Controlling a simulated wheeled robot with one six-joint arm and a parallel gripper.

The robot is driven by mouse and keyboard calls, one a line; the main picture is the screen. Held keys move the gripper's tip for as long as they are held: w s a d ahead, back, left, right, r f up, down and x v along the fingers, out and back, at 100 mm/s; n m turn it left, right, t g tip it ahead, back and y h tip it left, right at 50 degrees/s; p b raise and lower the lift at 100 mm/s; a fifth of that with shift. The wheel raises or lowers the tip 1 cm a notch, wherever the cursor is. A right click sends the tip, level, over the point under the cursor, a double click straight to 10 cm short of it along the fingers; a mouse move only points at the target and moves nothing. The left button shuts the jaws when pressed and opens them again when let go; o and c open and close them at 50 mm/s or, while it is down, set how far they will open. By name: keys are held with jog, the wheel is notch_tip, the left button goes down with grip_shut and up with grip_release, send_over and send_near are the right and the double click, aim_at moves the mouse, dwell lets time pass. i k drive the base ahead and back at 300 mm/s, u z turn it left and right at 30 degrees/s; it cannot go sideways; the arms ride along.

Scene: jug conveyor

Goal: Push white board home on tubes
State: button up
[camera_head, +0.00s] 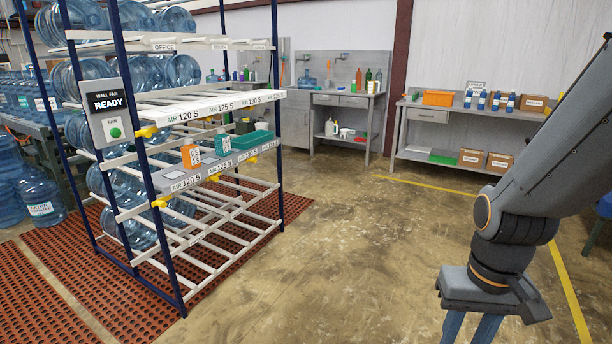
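The white board (190,104) lies across the rack's tubes at about mid height. My gripper (471,330) is at the lower right, well apart from the board and the rack, pointing down. Its fingers are cut off by the bottom edge, so their tips are hidden.
A READY fan panel (110,115) hangs on the left post. Water jugs fill the left side. Open concrete floor (350,240) lies between rack and arm; benches stand behind.

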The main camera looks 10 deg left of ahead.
aim_at(164, 116)
jog(key=u, duration=0.7)
jog(key=i, duration=1.05)
jog(key=u, duration=0.65)
